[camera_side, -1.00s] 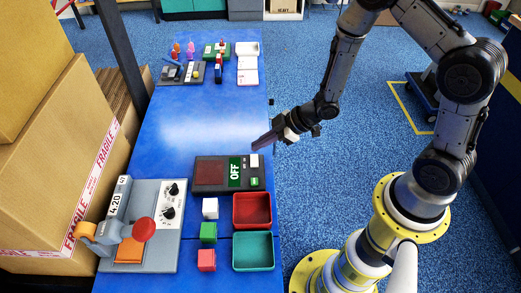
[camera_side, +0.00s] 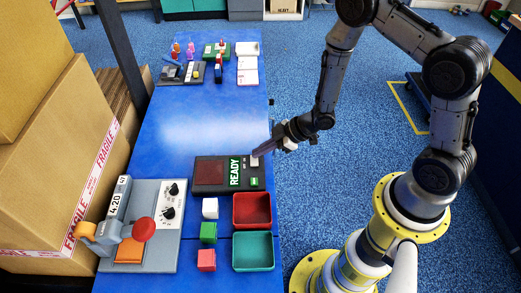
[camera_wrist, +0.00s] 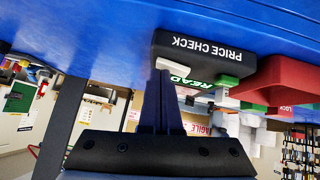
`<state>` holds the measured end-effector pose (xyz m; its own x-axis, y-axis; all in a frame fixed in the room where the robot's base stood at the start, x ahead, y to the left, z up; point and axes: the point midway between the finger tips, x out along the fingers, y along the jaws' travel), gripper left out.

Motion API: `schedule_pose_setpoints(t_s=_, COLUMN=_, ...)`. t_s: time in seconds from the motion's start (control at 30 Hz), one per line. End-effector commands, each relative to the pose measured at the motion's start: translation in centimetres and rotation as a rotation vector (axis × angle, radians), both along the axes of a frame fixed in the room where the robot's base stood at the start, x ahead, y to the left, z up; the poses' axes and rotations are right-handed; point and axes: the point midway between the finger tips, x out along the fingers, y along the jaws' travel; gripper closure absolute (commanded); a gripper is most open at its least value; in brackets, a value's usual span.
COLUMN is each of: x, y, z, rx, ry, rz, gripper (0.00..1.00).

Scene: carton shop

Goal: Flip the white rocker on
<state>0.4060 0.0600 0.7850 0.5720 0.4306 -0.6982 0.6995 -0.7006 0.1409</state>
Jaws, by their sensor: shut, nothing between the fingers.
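A dark price-check unit (camera_side: 208,175) lies on the blue table. Its green display (camera_side: 234,171) reads READY. The white rocker (camera_side: 254,162) is at the unit's upper right corner, partly covered by my fingertips. My gripper (camera_side: 257,153) is shut and empty, reaching in from the right with its tips at or touching the rocker; contact is too small to be sure of. In the wrist view, which is upside down, the shut fingers (camera_wrist: 160,82) meet the unit's edge (camera_wrist: 165,45) by a white part, and PRICE CHECK is printed on the unit's side.
A green button (camera_side: 254,181) sits below the rocker. Red (camera_side: 252,225) and teal (camera_side: 236,252) trays and white, green and red cubes stand in front. A grey machine with a red knob (camera_side: 144,230) is at the left.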

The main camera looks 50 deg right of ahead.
Motion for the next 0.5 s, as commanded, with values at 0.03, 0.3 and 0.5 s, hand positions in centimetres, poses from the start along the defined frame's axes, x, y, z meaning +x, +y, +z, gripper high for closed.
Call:
schedule_pose_setpoints(t_s=0.03, x=-0.1, y=0.0, z=-0.1, rx=-0.001, ry=0.005, rz=0.001, gripper=1.0)
schedule_pose_setpoints(t_s=0.3, x=-0.6, y=0.6, z=0.0, rx=-0.001, ry=0.005, rz=0.004, gripper=1.0)
schedule_pose_setpoints(t_s=0.5, x=-1.2, y=1.1, z=0.2, rx=-0.001, ry=0.006, rz=0.001, gripper=1.0)
